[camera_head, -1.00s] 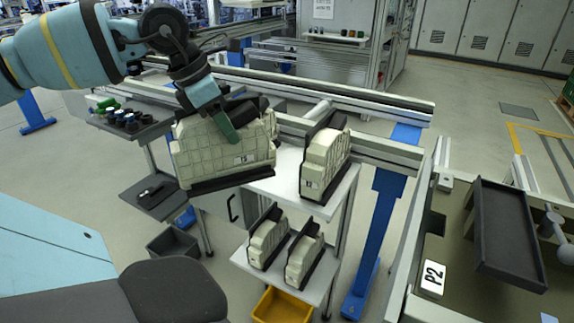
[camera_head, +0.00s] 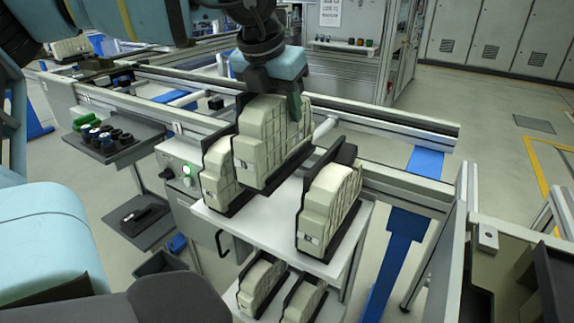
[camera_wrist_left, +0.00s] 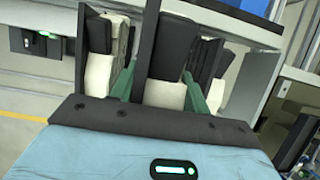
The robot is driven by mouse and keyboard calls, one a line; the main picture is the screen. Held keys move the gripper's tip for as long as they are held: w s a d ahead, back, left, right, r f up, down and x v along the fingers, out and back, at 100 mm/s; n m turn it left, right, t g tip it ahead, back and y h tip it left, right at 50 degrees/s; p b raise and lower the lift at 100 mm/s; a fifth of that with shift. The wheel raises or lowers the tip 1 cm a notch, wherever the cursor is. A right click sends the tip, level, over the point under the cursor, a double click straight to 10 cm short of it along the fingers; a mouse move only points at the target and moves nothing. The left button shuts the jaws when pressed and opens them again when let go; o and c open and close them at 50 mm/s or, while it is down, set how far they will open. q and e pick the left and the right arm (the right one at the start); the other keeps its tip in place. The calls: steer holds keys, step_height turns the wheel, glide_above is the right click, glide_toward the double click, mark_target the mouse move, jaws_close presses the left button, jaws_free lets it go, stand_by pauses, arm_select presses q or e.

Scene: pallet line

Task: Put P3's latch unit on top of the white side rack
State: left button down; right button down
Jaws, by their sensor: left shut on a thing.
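My left gripper (camera_head: 272,88) is shut on a cream latch unit (camera_head: 268,150) with a dark backing, gripping it from above. One green finger shows in the head view; both show around the unit in the left wrist view (camera_wrist_left: 158,88). The held unit is roughly upright over the top of the white side rack (camera_head: 222,223), between a latch unit on the left (camera_head: 218,178) and one on the right (camera_head: 328,208). It overlaps the left one in the picture. I cannot tell whether its base touches the rack top. My right gripper is not in view.
More latch units (camera_head: 262,282) stand on the lower shelf. A grey tray (camera_head: 115,148) with dark and green parts is at the left. The conveyor rail (camera_head: 390,130) runs behind the rack. A dark tray (camera_head: 555,285) is at the right edge. The rack top's front strip is clear.

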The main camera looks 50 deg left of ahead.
mark_target(262, 98)
arm_select(q)
steer(key=shift+w+a+f, duration=0.2)
steer(key=shift+w+f, duration=0.05)
steer(key=shift+w, duration=0.1)
steer(key=shift+s, duration=0.1)
steer(key=shift+f, duration=4.95)
steer(key=shift+d, duration=0.1)
steer(key=shift+f+b, duration=0.15)
steer(key=shift+b, duration=0.15)
steer(key=c, duration=0.7)
jaws_free()
steer(key=p+v, duration=0.1)
steer(key=v, duration=1.1)
steer(key=shift+s, duration=0.1)
